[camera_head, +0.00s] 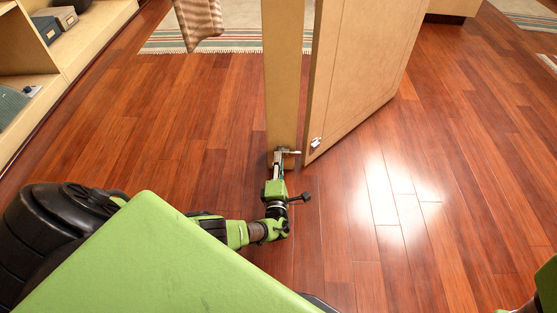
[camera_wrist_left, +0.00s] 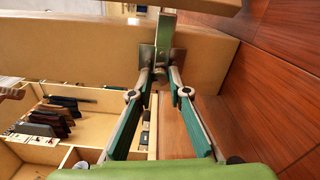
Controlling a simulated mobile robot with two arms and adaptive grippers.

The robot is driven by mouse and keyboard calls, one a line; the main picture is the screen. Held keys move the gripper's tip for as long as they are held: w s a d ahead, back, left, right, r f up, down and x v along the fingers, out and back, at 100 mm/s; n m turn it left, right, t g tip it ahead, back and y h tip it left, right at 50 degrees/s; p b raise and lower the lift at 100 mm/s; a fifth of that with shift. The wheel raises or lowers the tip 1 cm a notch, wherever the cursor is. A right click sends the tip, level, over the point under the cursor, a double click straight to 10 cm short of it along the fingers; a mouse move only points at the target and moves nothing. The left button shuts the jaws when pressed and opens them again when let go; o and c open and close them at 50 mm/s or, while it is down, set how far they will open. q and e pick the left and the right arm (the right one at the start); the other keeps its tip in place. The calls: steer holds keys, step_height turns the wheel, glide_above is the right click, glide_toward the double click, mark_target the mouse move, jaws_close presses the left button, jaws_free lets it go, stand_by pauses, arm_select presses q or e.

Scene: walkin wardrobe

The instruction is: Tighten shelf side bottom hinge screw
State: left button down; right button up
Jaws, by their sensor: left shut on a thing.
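A tall tan shelf side panel (camera_head: 283,75) stands upright, with a metal hinge (camera_head: 286,152) near its bottom edge. My left gripper (camera_head: 279,163) is at this bottom hinge. Its two fingers (camera_wrist_left: 160,78) converge on a small metal piece at the plate, apparently the hinge screw, mostly hidden between the fingertips. The open door (camera_head: 355,70) stands beside the panel, with a small metal hinge part (camera_head: 316,143) on its lower corner. My right gripper is not in view.
The wooden floor (camera_head: 460,150) is clear to the right. An open shelf unit (camera_head: 85,42) with boxes stands at the left. A striped rug (camera_head: 245,40) lies behind the panel, and a checked cloth (camera_head: 198,18) hangs above it.

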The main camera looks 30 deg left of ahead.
arm_select(q)
steer(key=shift+m, duration=1)
steer(key=c, duration=1.9)
jaws_free()
steer(key=v, duration=1.2)
steer(key=shift+f, duration=0.1)
